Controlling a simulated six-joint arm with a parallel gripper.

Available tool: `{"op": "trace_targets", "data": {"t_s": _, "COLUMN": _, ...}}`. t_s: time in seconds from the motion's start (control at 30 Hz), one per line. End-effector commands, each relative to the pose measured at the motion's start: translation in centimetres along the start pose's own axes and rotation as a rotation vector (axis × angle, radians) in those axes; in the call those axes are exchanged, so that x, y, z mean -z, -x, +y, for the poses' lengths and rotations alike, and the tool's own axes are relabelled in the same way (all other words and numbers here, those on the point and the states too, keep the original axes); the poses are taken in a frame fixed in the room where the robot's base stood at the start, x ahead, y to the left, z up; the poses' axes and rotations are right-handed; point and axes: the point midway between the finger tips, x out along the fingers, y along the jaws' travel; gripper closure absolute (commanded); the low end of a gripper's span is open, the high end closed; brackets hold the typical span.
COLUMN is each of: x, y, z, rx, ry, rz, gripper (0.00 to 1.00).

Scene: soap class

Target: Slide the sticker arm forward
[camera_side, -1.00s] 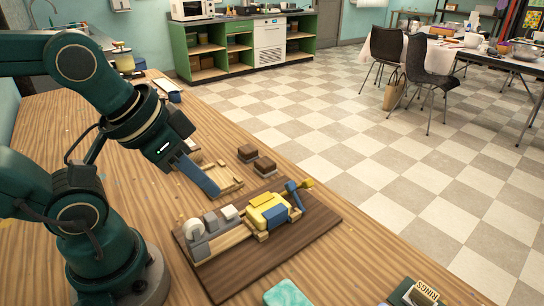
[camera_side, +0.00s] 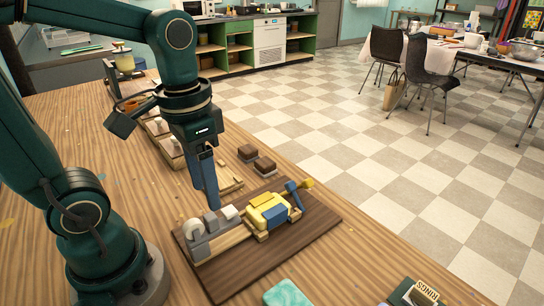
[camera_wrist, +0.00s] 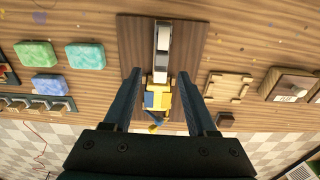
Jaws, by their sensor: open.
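The sticker device stands on a dark wooden board (camera_side: 322,222). It has a light wooden rail (camera_side: 226,241), grey blocks and a white roll (camera_side: 194,226) at its left end, and a yellow block (camera_side: 268,212) with blue parts. A blue lever with a yellow knob (camera_side: 306,184) is at its right end. I cannot tell which part is the sticker arm. My gripper (camera_side: 212,205) points down, open and empty, above the device's far side. In the wrist view its two fingers (camera_wrist: 160,72) lie either side of the device, with the yellow block (camera_wrist: 158,98) between them.
Brown soap blocks (camera_side: 265,166) and a light wooden tray (camera_side: 232,185) lie behind the board. A teal soap (camera_side: 287,293) and a dark box (camera_side: 414,293) are at the front. Green (camera_wrist: 36,54) and blue (camera_wrist: 50,85) soaps show in the wrist view.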

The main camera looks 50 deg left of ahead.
Motion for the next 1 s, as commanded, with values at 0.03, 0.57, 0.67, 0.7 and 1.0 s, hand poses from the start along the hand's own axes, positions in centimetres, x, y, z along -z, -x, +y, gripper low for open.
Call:
{"op": "trace_targets", "data": {"t_s": 0.03, "x": 0.1, "y": -0.3, "z": -0.2, "rx": -0.003, "ry": 0.009, "rz": -0.023, "gripper": 0.43}}
{"op": "trace_targets", "data": {"t_s": 0.57, "x": -0.2, "y": -5.2, "z": -0.3, "rx": -0.006, "ry": 0.020, "rz": -0.049, "gripper": 0.43}}
{"op": "trace_targets", "data": {"t_s": 0.67, "x": -0.2, "y": -5.7, "z": -0.3, "rx": -0.005, "ry": 0.020, "rz": -0.047, "gripper": 0.43}}
{"op": "trace_targets", "data": {"t_s": 0.7, "x": -0.2, "y": -5.8, "z": -0.3, "rx": -0.005, "ry": 0.020, "rz": -0.045, "gripper": 0.43}}
{"op": "trace_targets", "data": {"t_s": 1.0, "x": -0.1, "y": -5.8, "z": -0.3, "rx": -0.005, "ry": 0.020, "rz": -0.044, "gripper": 0.62}}
